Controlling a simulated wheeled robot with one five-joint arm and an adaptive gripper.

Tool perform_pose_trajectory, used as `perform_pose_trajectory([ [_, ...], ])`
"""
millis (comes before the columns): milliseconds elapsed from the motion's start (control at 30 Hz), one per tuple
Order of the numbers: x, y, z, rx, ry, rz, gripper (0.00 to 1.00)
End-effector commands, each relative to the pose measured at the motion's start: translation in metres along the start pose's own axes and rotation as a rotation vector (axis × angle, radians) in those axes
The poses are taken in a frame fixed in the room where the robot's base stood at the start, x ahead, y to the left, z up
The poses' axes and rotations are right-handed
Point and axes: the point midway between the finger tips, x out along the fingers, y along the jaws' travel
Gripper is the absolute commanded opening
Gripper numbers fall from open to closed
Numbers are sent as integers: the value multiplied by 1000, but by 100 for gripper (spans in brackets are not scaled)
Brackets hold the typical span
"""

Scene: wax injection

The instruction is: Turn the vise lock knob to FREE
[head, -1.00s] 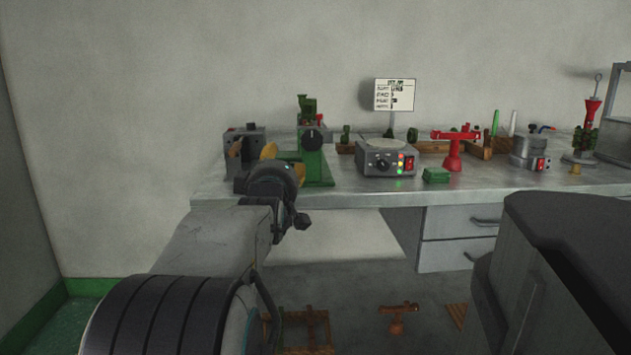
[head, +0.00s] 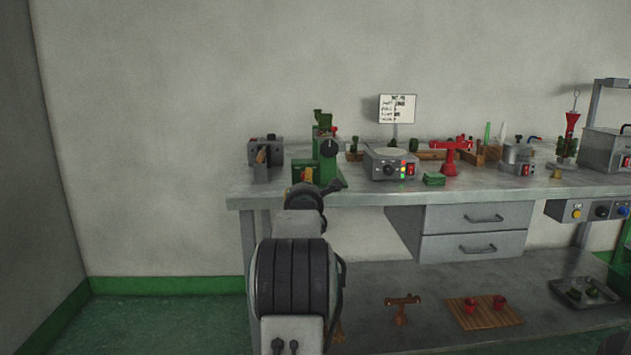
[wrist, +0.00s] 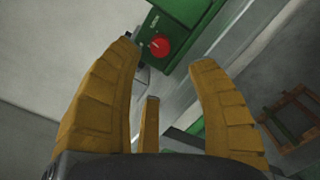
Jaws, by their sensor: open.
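My gripper (wrist: 164,54) is open, its two ochre fingers spread wide in the wrist view. A round red knob (wrist: 160,46) on a green body (wrist: 185,50) shows beyond and between the fingertips, apart from them. Small lettering beside it is too small to read, so I cannot tell its setting. A thin ochre piece (wrist: 150,125) shows between the fingers; I cannot tell what it is. In the head view my gripper is mostly hidden behind my arm, in front of the green machine (head: 326,148) with a black dial. A grey vise-like block (head: 266,152) stands left of it.
The workbench (head: 350,196) runs to the right, with a grey control box (head: 390,163), a red stand (head: 452,156) and a sign (head: 397,109). Drawers (head: 475,218) hang below. A lower shelf (head: 375,285) holds a wooden board (head: 485,318) and a tray (head: 590,297).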

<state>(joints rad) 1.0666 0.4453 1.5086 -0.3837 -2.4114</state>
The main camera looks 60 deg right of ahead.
Motion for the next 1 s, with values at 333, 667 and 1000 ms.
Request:
perform_pose_trajectory([
  [333, 22, -2, -4, -5, 0, 2, 52],
  [667, 46, -2, -3, -4, 0, 1, 52],
  [1000, 66, 0, 0, -4, 1, 0, 52],
])
